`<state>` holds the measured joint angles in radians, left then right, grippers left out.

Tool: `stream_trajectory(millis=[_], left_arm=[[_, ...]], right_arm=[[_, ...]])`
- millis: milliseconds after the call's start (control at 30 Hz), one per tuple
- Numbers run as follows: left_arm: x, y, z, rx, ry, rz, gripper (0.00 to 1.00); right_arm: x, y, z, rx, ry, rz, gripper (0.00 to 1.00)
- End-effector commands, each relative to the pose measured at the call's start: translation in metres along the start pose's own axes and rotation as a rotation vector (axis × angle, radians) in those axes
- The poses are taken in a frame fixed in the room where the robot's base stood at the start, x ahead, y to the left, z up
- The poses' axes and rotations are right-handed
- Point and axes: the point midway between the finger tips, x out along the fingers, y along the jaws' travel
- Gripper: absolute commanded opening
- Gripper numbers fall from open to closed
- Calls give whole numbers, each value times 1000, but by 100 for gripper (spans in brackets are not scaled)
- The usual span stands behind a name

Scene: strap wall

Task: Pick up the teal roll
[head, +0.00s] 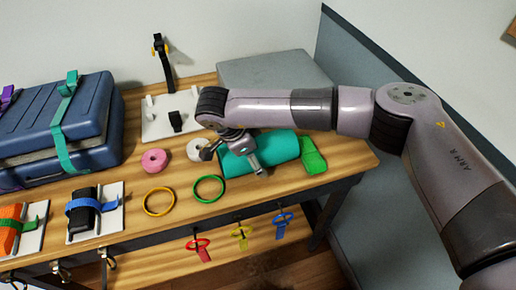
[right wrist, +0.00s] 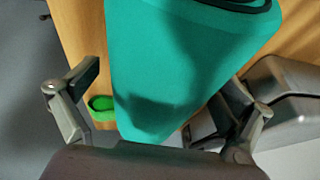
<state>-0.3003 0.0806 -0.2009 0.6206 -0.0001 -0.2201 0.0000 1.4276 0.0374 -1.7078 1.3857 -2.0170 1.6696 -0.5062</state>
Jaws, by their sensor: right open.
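The teal roll (head: 276,150) lies on its side on the wooden table, near the front right edge. My right gripper (head: 236,160) is over the left part of the roll, with its fingers open and spread to either side. In the right wrist view the teal roll (right wrist: 185,60) fills the space between the two open fingers (right wrist: 165,85). The fingers are not closed on it, and whether either touches it I cannot tell. My left gripper is out of view.
A bright green strap (head: 313,158) lies right of the roll, and a grey box (head: 275,70) stands behind it. A white roll (head: 195,149), pink roll (head: 154,160), green ring (head: 208,189) and yellow ring (head: 159,201) lie to the left. Blue case (head: 35,140) at left.

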Motion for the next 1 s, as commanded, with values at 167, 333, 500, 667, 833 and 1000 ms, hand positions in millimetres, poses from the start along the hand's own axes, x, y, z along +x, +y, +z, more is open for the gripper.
stream_trajectory(millis=[167,333,500,667,833,1000], left_arm=[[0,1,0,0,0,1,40],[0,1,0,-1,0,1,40],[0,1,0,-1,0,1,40],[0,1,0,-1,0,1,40],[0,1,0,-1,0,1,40],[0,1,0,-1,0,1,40]], right_arm=[[2,0,0,-1,-1,-1,97],[2,0,0,0,-1,-1,91],[2,0,0,0,-1,-1,80],[2,0,0,0,-1,-1,69],[2,0,0,0,-1,-1,58],[2,0,0,0,-1,-1,47]])
